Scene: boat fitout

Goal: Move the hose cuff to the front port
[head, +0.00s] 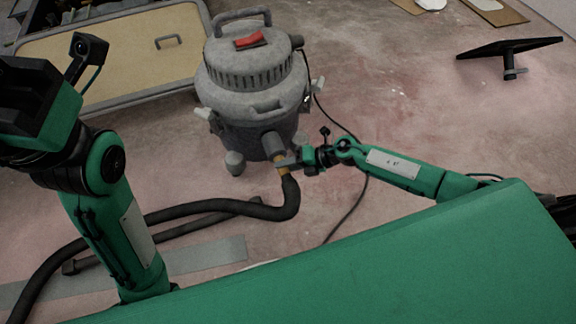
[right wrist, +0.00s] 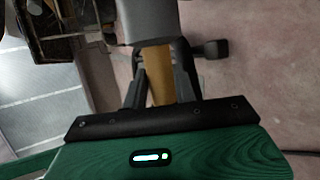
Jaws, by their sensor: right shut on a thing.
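A grey shop vacuum (head: 250,85) with a red switch stands on the floor at the upper middle of the head view. Its front port (head: 272,143) is a grey stub low on its front. The yellow hose cuff (head: 282,166) is at the end of a black hose (head: 280,212) and sits right at the port's mouth. Whether it is inside or only touching, I cannot tell. My right gripper (head: 287,161) is shut on the cuff, which shows between the fingers in the right wrist view (right wrist: 157,75). My left gripper (head: 30,100) is at the far left, its fingers not clear.
The black hose curves across the floor to the lower left. A dark tube with a floor nozzle (head: 75,266) lies beside it. A thin black cord (head: 352,215) runs from the vacuum past my right arm. A black stand (head: 510,48) lies at upper right. Floor right of the vacuum is mostly clear.

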